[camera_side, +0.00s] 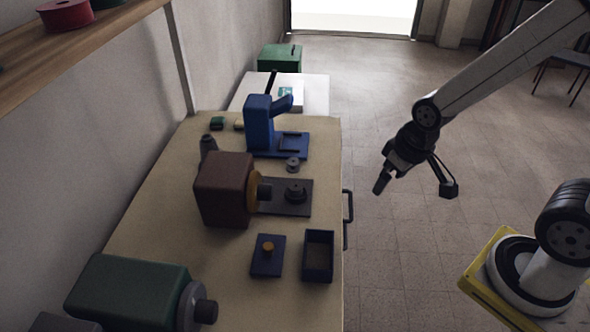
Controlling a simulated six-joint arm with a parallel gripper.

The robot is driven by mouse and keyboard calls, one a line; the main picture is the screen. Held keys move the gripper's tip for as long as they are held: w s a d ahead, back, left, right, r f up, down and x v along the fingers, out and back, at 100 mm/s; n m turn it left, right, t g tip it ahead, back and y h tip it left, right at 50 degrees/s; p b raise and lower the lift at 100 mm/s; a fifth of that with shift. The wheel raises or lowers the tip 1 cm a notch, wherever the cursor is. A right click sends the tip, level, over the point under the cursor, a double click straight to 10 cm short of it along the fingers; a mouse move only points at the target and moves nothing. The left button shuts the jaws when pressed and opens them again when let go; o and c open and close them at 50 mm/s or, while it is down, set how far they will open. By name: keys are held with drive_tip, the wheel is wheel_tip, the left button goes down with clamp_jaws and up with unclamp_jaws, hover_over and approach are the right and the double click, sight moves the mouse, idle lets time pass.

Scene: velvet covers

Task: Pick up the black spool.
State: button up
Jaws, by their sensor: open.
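A dark, stepped round piece (296,190) that looks like the black spool stands on a dark grey plate (275,209) on the table. A smaller grey round piece (292,164) sits just behind it; I cannot tell for sure which is the spool. My gripper (415,188) is open and empty, in the air to the right of the table's right edge, with its two fingers spread apart. It is well apart from both pieces.
The beige table (160,220) holds a brown block-shaped machine (222,190), a blue stand (259,124), a green machine (125,288), an open dark box (319,236) and a blue plate with an orange knob (268,246). A dark handle (347,218) juts from the right edge. A shelf (85,42) overhangs upper left.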

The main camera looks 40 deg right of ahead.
drive_tip(key=m+g, duration=0.1)
drive_tip(key=g, duration=0.2)
approach(296, 185)
drive_tip(key=shift+s+a+f, duration=0.15)
drive_tip(key=shift+s+f, duration=0.2)
drive_tip(key=shift+s, duration=0.2)
drive_tip(key=shift+w+a+f, duration=0.1)
drive_tip(key=shift+w+f, duration=0.2)
drive_tip(key=shift+w, duration=0.05)
drive_tip(key=shift+d+f, duration=0.2)
drive_tip(key=shift+f, duration=3.7)
clamp_jaws()
